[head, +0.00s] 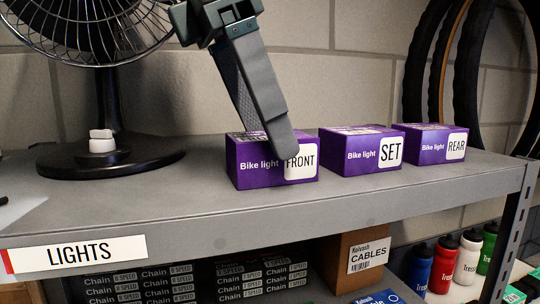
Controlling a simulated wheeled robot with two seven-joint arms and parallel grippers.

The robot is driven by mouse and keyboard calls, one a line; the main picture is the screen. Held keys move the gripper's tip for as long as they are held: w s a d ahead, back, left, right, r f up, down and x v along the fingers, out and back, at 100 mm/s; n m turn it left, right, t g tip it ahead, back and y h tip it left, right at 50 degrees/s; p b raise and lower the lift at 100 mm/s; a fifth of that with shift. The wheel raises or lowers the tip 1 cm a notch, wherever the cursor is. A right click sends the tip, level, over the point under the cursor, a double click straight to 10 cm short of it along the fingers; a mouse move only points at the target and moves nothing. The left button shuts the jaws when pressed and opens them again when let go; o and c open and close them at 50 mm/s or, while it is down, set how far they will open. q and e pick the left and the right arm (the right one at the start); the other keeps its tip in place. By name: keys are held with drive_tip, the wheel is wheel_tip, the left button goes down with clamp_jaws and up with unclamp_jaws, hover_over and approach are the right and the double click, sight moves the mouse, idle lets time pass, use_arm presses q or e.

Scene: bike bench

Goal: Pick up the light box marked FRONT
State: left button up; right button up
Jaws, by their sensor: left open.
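The purple light box marked FRONT (255,173) stands on the grey shelf, the leftmost of three purple bike light boxes. My left gripper (277,143) comes down from the top with its fingers pointing down at this box. One long grey finger shows clearly, and its tip overlaps the box's top front edge and part of the white FRONT label. The other finger is mostly hidden behind it. The gripper is open; I cannot tell whether it touches the box. My right gripper is not in view.
The SET box (355,157) and REAR box (428,147) stand to the right on the shelf (400,205). A black fan (108,150) stands at the left. Tyres (470,70) hang at the back right. Cartons and bottles sit below. The shelf front is clear.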

use_arm(q)
drive_tip(key=shift+b+x, duration=0.5)
drive_tip(key=shift+x, duration=0.65)
drive_tip(key=shift+f, duration=0.1)
drive_tip(key=shift+f+b, duration=0.25)
drive_tip(key=shift+b, duration=0.1)
drive_tip(key=c, duration=1.2)
